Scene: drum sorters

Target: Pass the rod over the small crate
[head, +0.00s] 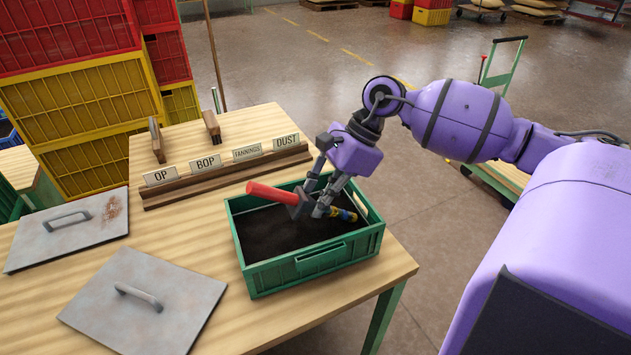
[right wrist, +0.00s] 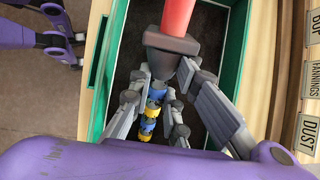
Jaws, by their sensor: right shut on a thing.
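The rod has a red end (head: 272,193), a dark block, and a blue-and-yellow striped end (head: 343,214). In the right wrist view its red end (right wrist: 177,16) points up and its striped end (right wrist: 152,107) shows between the fingers. My right gripper (head: 310,207) is shut on the rod near the dark block. It holds the rod over the small green crate (head: 312,262), which has dark loose material inside. The crate's wall also shows in the right wrist view (right wrist: 111,55). I cannot tell the exact gap between rod and material. My left gripper is not in view.
A wooden rack (head: 228,176) with labels OP, BOP, FANNINGS and DUST stands behind the crate. Two flat metal lids with handles (head: 140,315) (head: 72,230) lie on the table (head: 262,318) at the left. Stacked red and yellow crates (head: 92,112) stand behind.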

